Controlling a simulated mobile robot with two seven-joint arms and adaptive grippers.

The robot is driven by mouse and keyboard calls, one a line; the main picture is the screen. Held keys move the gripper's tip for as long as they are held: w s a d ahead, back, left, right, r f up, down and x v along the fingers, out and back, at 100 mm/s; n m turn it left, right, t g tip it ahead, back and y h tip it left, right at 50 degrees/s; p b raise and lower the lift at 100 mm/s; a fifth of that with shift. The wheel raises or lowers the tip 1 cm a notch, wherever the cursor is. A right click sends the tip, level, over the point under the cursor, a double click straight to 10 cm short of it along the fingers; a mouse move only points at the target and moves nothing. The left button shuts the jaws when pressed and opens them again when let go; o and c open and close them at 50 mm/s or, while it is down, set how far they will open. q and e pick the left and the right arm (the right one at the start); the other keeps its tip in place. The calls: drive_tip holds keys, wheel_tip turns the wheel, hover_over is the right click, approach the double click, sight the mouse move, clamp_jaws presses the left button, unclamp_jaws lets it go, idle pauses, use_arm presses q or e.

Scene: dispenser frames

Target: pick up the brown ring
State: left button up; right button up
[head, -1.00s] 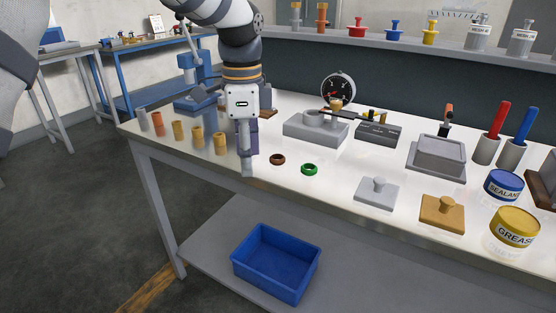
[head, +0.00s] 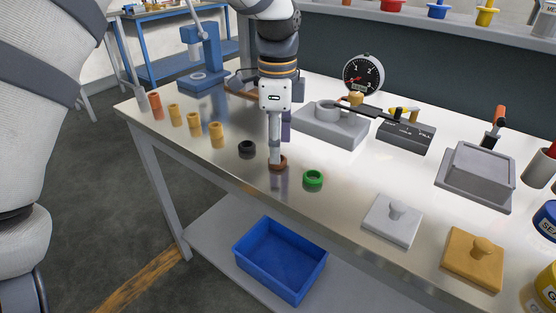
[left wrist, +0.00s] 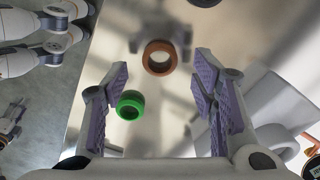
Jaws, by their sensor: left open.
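The brown ring (head: 282,164) lies on the shiny bench top, partly hidden by my left gripper (head: 276,158) in the head view. In the left wrist view the brown ring (left wrist: 160,70) lies flat beyond the fingertips, centred between the two purple finger pads. My left gripper (left wrist: 163,78) points down over it, open and empty. The exact height of the fingertips above the ring is hard to tell.
A green ring (head: 313,184) lies close to the right, and a black ring (head: 247,154) to the left. Several yellow and orange cylinders stand farther left. A blue bin (head: 267,277) sits on the lower shelf.

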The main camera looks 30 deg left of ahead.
use_arm(q)
wheel_tip(320, 180, down, 3)
drive_tip(key=shift+r, duration=0.1)
drive_tip(key=c, duration=0.8)
drive_tip(key=shift+c, duration=0.2)
